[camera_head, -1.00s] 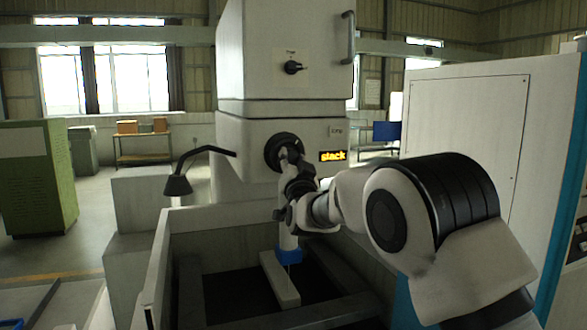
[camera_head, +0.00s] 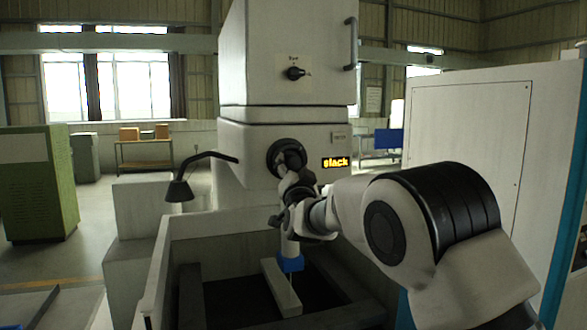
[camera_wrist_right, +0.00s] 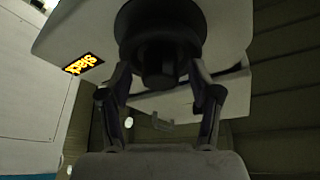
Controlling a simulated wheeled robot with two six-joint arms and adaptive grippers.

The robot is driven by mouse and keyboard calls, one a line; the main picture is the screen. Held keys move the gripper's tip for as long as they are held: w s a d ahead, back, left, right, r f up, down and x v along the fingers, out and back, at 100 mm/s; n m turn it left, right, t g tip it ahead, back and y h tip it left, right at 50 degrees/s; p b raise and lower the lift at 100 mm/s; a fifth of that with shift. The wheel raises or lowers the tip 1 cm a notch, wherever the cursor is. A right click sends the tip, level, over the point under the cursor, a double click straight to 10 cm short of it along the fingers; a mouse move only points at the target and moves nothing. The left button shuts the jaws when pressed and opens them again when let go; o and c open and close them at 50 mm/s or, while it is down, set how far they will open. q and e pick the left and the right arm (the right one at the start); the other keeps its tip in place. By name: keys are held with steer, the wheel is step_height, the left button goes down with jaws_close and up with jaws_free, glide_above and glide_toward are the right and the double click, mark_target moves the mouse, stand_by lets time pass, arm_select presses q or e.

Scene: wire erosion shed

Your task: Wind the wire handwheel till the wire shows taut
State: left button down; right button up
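The handwheel (camera_head: 277,157) is a dark round wheel on the front of the white machine head. The display (camera_head: 335,163) to its right reads "slack" in yellow letters; in the right wrist view the display (camera_wrist_right: 83,64) shows tilted. My right gripper (camera_head: 288,162) is at the handwheel, its arm coming in from the right and covering part of it. In the right wrist view, my right gripper's fingers (camera_wrist_right: 158,68) lie on either side of the handwheel's dark hub (camera_wrist_right: 158,62) and appear to touch it; the exact contact is dark. My left gripper is out of view.
A lamp (camera_head: 178,188) on a bent arm stands left of the head. Below is an open tank (camera_head: 200,226) with a blue-tipped nozzle (camera_head: 290,263) over a pale bar (camera_head: 279,285). A tall white cabinet (camera_head: 465,130) stands at the right.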

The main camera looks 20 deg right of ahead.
steer(key=shift+s, duration=0.1)
steer(key=shift+s, duration=0.25)
steer(key=v, duration=1.1)
steer(key=shift+f, duration=0.2)
steer(key=shift+a, duration=0.1)
